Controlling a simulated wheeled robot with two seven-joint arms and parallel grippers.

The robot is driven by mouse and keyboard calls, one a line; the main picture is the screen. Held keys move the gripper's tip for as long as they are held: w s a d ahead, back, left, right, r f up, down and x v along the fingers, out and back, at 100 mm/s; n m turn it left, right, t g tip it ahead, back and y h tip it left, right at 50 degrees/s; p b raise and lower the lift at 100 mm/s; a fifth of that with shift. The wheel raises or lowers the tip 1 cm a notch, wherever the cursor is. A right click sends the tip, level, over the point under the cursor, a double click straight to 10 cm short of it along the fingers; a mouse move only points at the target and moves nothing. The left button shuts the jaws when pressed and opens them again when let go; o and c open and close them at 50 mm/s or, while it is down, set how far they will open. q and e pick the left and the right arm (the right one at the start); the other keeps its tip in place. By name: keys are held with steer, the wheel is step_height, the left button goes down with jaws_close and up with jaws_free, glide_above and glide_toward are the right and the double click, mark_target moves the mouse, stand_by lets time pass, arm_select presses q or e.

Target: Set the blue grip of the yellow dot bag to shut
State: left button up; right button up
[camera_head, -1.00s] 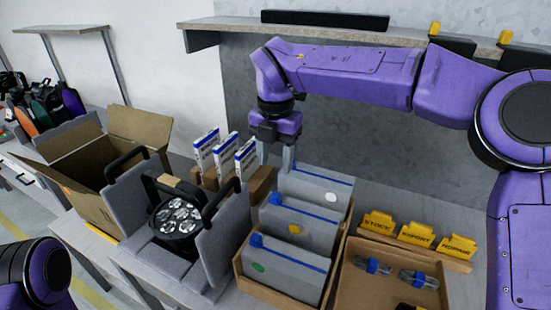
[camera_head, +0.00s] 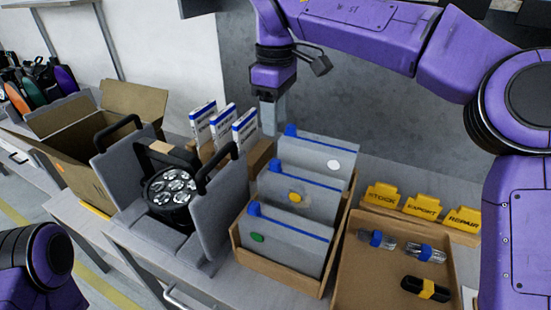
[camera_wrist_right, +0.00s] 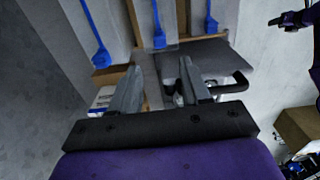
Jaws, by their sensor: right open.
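The yellow dot bag (camera_head: 318,203) is the middle of three grey bags standing in a wooden crate (camera_head: 262,267). Its blue grip (camera_head: 277,166) sits at the left end of the blue line along its top edge. In the right wrist view a middle blue grip (camera_wrist_right: 159,40) shows beyond the fingers, apart from them. My right gripper (camera_head: 273,116) points down behind and left of the white dot bag (camera_head: 318,160). Its jaws (camera_wrist_right: 158,85) are apart and empty. My left gripper is out of view; only part of my left arm shows.
The green dot bag (camera_head: 285,240) stands in front. White-and-blue boxes (camera_head: 224,126) stand left of my right gripper. An open grey case with a lamp (camera_head: 170,187) is further left. Yellow signs (camera_head: 423,206) and a tray with clips (camera_head: 345,280) lie right.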

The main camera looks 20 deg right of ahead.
mark_target(272, 160)
step_height(272, 160, down, 11)
steer(key=shift+r, duration=0.2)
jaws_close()
steer(key=shift+w+a+f+b, duration=0.2)
steer(key=shift+w+a+b, duration=0.1)
steer(key=shift+w+a, duration=0.05)
steer(key=shift+w+a+r, duration=0.1)
steer(key=shift+a+r, duration=0.05)
steer(key=shift+r, duration=0.1)
jaws_free()
